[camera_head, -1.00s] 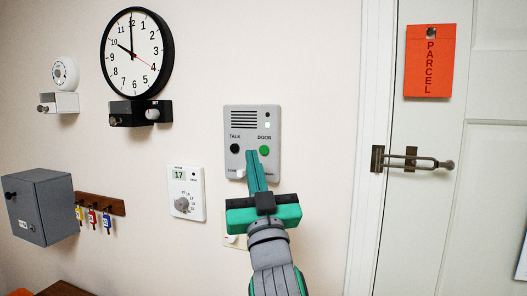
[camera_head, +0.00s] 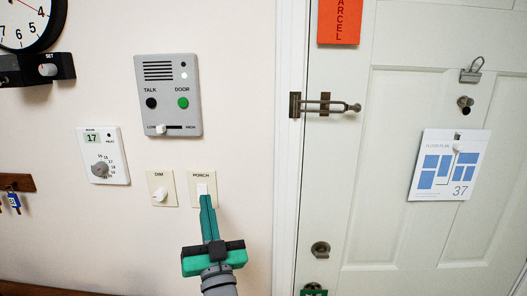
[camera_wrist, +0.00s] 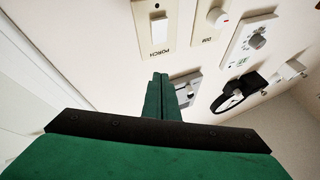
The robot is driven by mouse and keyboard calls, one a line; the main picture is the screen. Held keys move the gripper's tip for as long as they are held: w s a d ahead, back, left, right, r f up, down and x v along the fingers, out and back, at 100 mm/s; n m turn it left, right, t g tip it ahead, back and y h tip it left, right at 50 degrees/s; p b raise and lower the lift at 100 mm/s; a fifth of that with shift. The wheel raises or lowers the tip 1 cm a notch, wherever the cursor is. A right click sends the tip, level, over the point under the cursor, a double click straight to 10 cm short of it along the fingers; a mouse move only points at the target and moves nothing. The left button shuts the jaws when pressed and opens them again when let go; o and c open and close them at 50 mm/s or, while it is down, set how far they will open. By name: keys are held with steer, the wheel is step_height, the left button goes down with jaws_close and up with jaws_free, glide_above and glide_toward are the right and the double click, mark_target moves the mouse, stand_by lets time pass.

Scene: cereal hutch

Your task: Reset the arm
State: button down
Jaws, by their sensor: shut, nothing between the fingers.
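My gripper (camera_head: 206,204) is shut and empty, its green fingers together and pointing up the wall. In the head view its tip overlaps the lower part of the PORCH switch (camera_head: 202,189); I cannot tell whether it touches. In the wrist view the closed fingers (camera_wrist: 162,82) show below the PORCH switch plate, whose white rocker (camera_wrist: 159,31) is in clear sight. The arm below the gripper comes up from the bottom edge of the head view.
Left of the switch are the DIM knob (camera_head: 160,194) and a thermostat (camera_head: 102,156). The intercom (camera_head: 168,95) is above. To the right is a white door (camera_head: 400,230) with a latch (camera_head: 325,105) and a floor plan (camera_head: 449,166). Bare wall lies below the switches.

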steer(key=s+d+f+m+g+h, duration=0.1)
steer(key=s+d+f+h, duration=0.3)
steer(key=f, duration=0.6)
steer(key=s+d+f+m+g+y, duration=0.1)
steer(key=s+f, duration=0.5)
steer(key=f, duration=0.3)
steer(key=s+d+f+m+g+h, duration=0.1)
steer(key=s+d+f+h, duration=0.3)
steer(key=f, duration=0.6)
steer(key=s+d+f+g, duration=0.1)
steer(key=s+f, duration=0.3)
steer(key=s, duration=0.6)
steer(key=s+d+f+n+g, duration=0.1)
steer(key=s+d+f, duration=0.1)
steer(key=s, duration=0.8)
steer(key=s+d+f+g, duration=0.1)
steer(key=s+f, duration=0.4)
steer(key=s, duration=0.5)
steer(key=shift+s+d+f+n+g, duration=0.15)
steer(key=shift+d+f+n+g, duration=0.15)
steer(key=shift+g, duration=0.2)
steer(key=shift+s, duration=0.1)
